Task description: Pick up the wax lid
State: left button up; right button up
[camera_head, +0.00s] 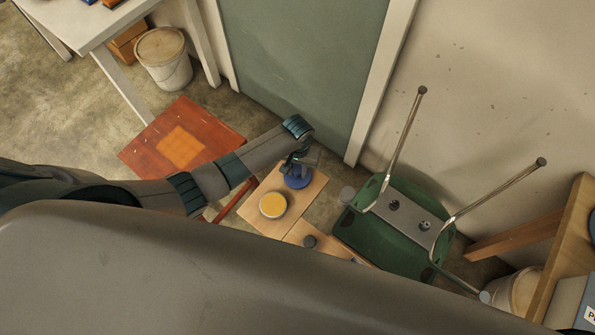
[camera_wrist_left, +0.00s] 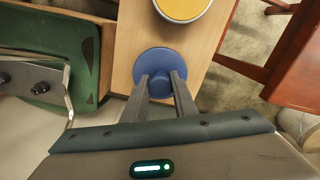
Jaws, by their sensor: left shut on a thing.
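The wax lid (camera_head: 298,183) is a round blue disc over the far end of a light wooden bench top (camera_head: 311,187). It also shows in the left wrist view (camera_wrist_left: 157,56), at the fingertips. My left gripper (camera_head: 299,166) is above the lid, and its fingers (camera_wrist_left: 160,84) are shut on the lid's middle part, which they partly hide. I cannot tell whether the lid touches the wood. Beside it stands a round tin of yellow wax (camera_head: 273,204), open at the top, also at the upper edge of the wrist view (camera_wrist_left: 182,8). My right gripper is not in view.
An upturned green chair (camera_head: 380,235) with metal legs stands right of the bench. A red-brown wooden stool (camera_head: 150,150) stands to the left. A lidded bucket (camera_head: 165,60) stands at the back left.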

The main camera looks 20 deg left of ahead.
pick_arm(q)
notch_tip(320, 180, up, 2)
jog(key=shift+d+r, duration=0.1)
jog(key=shift+r, duration=0.1)
jog(key=w+d+r+b, duration=0.2)
jog(key=d+r, duration=0.4)
jog(key=d, duration=0.5)
jog(key=shift+w+d+r+b, duration=0.15)
jog(key=shift+w+r+b, duration=0.2)
jog(key=shift+b, duration=0.5)
jog(key=shift+s, duration=0.15)
